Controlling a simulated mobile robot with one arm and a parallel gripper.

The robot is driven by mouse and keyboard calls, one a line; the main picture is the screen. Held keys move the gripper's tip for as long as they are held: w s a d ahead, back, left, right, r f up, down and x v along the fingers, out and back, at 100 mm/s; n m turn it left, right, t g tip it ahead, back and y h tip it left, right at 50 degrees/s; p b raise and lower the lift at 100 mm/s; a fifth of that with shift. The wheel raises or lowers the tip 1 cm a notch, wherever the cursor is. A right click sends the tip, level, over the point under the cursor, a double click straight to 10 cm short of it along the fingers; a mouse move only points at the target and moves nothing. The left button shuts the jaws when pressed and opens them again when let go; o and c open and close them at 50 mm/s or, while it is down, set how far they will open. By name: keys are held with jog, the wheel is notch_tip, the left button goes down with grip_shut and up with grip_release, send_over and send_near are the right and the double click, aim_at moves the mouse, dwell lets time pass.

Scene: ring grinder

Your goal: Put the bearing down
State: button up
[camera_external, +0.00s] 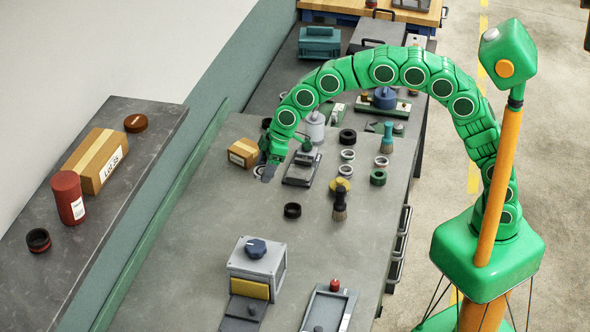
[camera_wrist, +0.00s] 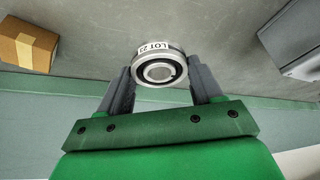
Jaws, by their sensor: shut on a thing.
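The bearing (camera_wrist: 160,68) is a silver ring with a dark inner groove, an open bore and a white label reading LOT 23. It sits between the two grey fingers of my gripper (camera_wrist: 159,77) in the wrist view, and the fingers are shut on it. In the external view my gripper (camera_external: 267,171) points down over the left side of the grey workbench (camera_external: 200,215), next to a small cardboard box. The bearing (camera_external: 259,170) shows there only as a small pale rim, partly hidden by the gripper. I cannot tell whether it touches the bench.
The small cardboard box (camera_external: 243,153) is close on the left. A flat dark fixture (camera_external: 302,168) is close on the right. A grey machine box (camera_external: 257,262) stands in front. The bench's left front is clear.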

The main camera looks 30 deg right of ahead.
jog(key=shift+w+a+f, duration=2)
jog(key=shift+w+a, duration=0.75)
jog(key=shift+a, duration=0.6)
send_over(219, 206)
jog(key=d, duration=0.2)
jog(key=shift+s+a+f, duration=0.1)
jog(key=shift+a+f, duration=0.05)
jog(key=shift+f, duration=1.35)
jog(key=shift+a+f, duration=0.1)
jog(key=shift+f, duration=2.95)
jog(key=o, duration=1.2)
jog(key=shift+f, duration=0.1)
jog(key=shift+o, duration=0.2)
